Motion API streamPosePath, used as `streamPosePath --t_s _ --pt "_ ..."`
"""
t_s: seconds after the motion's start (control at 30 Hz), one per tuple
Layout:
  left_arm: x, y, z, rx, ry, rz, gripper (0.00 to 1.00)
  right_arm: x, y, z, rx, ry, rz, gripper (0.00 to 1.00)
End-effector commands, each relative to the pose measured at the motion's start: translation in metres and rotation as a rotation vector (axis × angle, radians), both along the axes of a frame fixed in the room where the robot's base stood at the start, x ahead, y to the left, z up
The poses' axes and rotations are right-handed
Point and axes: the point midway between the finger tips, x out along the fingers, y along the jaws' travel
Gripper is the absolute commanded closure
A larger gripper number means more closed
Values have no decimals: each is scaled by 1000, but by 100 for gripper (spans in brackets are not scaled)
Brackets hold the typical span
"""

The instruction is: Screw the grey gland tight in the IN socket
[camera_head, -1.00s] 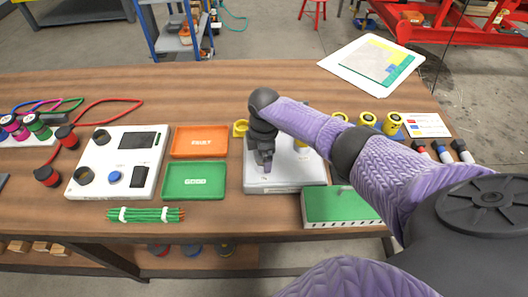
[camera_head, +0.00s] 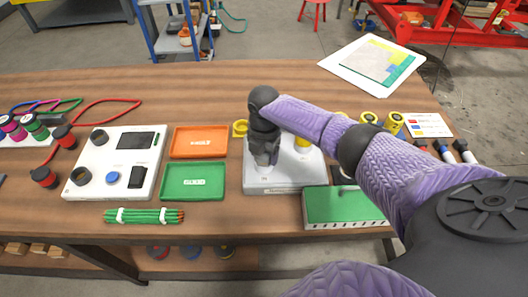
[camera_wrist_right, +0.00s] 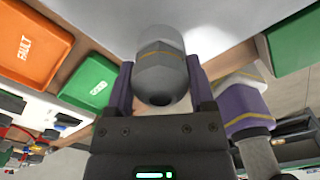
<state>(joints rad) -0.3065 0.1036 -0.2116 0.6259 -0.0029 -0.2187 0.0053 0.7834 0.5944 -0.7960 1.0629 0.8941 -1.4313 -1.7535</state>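The grey gland (camera_wrist_right: 161,75), with a thin yellow band, sits between the two purple fingers of my right gripper (camera_wrist_right: 160,88) in the right wrist view. The fingers appear to touch it on both sides, so the gripper looks shut on it. In the head view my right gripper (camera_head: 264,158) points down over the left part of the pale box (camera_head: 285,186). The gland's far end meets the pale surface in the wrist view; its thread, the IN socket and any label are hidden. My left gripper is not in view.
Orange (camera_head: 200,141) and green (camera_head: 194,182) trays lie to the left. A green-topped block (camera_head: 342,206) is close at front right. A white instrument panel (camera_head: 117,163) lies farther left.

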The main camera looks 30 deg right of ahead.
Motion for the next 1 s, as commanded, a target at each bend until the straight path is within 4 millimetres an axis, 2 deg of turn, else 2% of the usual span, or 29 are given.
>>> streamPosePath --t_s 0.03,0.17,0.27,0.5,0.63,0.83,1.0 --pt "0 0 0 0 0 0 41 0 0 0 -1 2 -1 61" --pt "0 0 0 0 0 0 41 -1 0 -1 -1 2 -1 88" --pt "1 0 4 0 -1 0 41 -1 0 1 0 2 -37 88" --pt "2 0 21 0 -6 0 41 -1 0 2 0 3 -361 88" --pt "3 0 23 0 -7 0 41 -1 0 1 0 3 -445 88" --pt "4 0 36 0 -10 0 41 -1 1 1 1 4 -752 88" --pt "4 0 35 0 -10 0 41 -1 0 -1 -1 2 -807 88"
